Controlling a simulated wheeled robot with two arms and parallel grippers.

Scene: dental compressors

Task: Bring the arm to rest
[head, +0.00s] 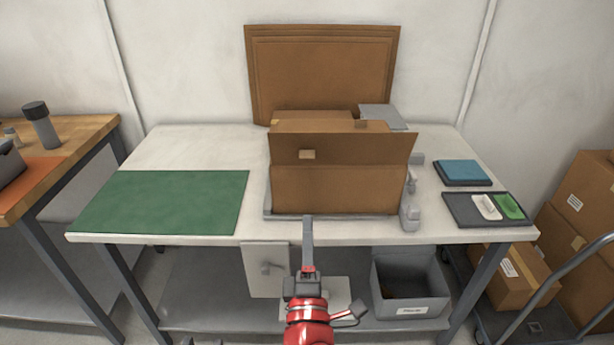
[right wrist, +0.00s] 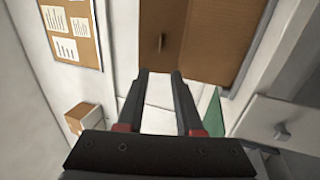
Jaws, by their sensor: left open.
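My right gripper (head: 307,222) is in front of the open cardboard box (head: 340,188) in the head view, pointing toward the workbench, its fingers seen edge-on as one. In the right wrist view, turned on its side, its two dark fingers (right wrist: 160,75) stand apart with nothing between them. The box front also shows in the right wrist view (right wrist: 200,35). Any gap between fingertips and box is hard to judge. Only a small grey tip of my left gripper (head: 187,341) shows at the bottom edge of the head view. It is open, and the rest is out of frame.
The workbench (head: 190,147) bears a green mat (head: 165,202) at left, clear of objects. A blue item (head: 462,171) and a dark tray (head: 470,217) lie at right. A grey bin (head: 408,275) and a white drawer unit (head: 262,260) are below. A cart with cartons stands far right.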

